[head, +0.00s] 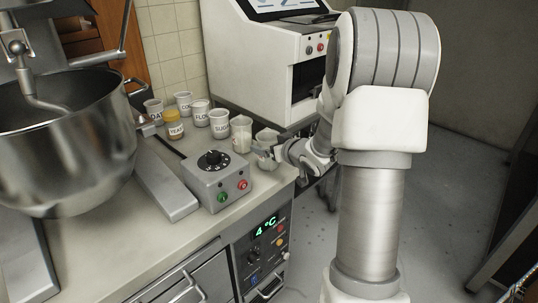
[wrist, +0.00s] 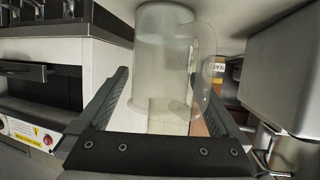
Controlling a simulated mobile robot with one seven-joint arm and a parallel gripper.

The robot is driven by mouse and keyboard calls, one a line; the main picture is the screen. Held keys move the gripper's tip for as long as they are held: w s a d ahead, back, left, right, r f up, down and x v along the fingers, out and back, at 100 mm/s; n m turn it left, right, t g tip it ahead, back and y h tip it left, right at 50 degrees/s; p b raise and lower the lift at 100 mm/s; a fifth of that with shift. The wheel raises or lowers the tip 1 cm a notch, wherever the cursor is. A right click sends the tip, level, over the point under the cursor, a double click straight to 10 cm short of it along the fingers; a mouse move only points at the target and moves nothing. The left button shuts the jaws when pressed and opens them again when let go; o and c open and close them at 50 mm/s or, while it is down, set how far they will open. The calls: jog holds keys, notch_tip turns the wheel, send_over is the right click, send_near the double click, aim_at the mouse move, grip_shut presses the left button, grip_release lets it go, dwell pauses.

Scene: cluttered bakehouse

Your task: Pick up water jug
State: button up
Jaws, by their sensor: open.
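The water jug (wrist: 155,30) is a clear, translucent vessel with a handle on its right side in the wrist view. It fills the space between the two fingers of my gripper (wrist: 167,85), which are spread apart, one on each side of it. I cannot tell whether either finger touches it. In the head view the jug (head: 267,136) stands near the counter's right end, beside the white oven.
A control box (head: 213,180) sits in front. The oven (head: 262,65) rises behind.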

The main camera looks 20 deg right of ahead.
jog(key=c, duration=1.3)
jog(key=shift+o, duration=0.2)
jog(key=shift+r, duration=0.1)
